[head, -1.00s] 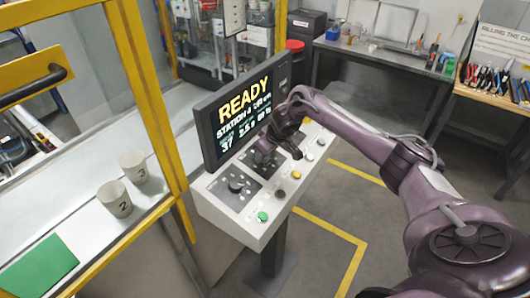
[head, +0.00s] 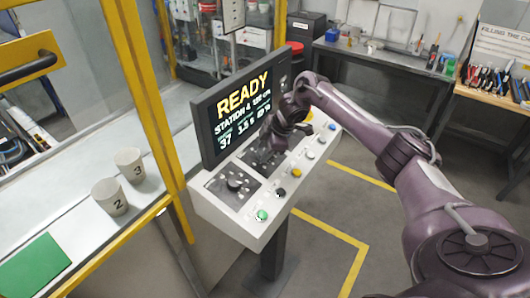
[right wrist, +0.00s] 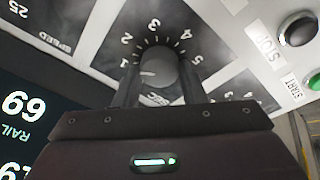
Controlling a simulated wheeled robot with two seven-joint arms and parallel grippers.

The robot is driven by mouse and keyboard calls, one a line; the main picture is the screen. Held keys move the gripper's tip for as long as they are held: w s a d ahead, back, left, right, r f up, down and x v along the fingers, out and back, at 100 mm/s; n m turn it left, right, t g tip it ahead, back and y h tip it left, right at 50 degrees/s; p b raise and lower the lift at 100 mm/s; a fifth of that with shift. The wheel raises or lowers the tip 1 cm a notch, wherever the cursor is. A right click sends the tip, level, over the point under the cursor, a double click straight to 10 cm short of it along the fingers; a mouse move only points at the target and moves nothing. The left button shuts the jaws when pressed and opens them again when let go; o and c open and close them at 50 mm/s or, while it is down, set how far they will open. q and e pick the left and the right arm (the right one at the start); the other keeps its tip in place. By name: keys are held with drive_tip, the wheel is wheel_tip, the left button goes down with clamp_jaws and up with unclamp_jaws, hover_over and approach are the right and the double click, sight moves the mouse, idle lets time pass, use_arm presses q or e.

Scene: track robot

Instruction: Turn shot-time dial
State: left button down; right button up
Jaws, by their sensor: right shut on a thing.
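The shot-time dial (right wrist: 158,66) is a dark round knob marked SEC, with a ring of numbers and ticks around it in the right wrist view. My right gripper (right wrist: 158,90) has one finger on each side of the knob and is shut on it. In the head view my right gripper (head: 270,148) reaches down onto the control panel (head: 224,209) and hides this dial. My left gripper is not in view.
Another dial (head: 234,184) sits left of my gripper on the panel. A green button (head: 262,215), a black button (head: 281,193) and a yellow button (head: 296,173) line the front edge. A yellow frame post (head: 142,100) and two numbered cups stand to the left.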

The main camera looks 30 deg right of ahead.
drive_tip(key=shift+n+b, duration=0.35)
drive_tip(key=shift+n, duration=0.85)
drive_tip(key=o, duration=1)
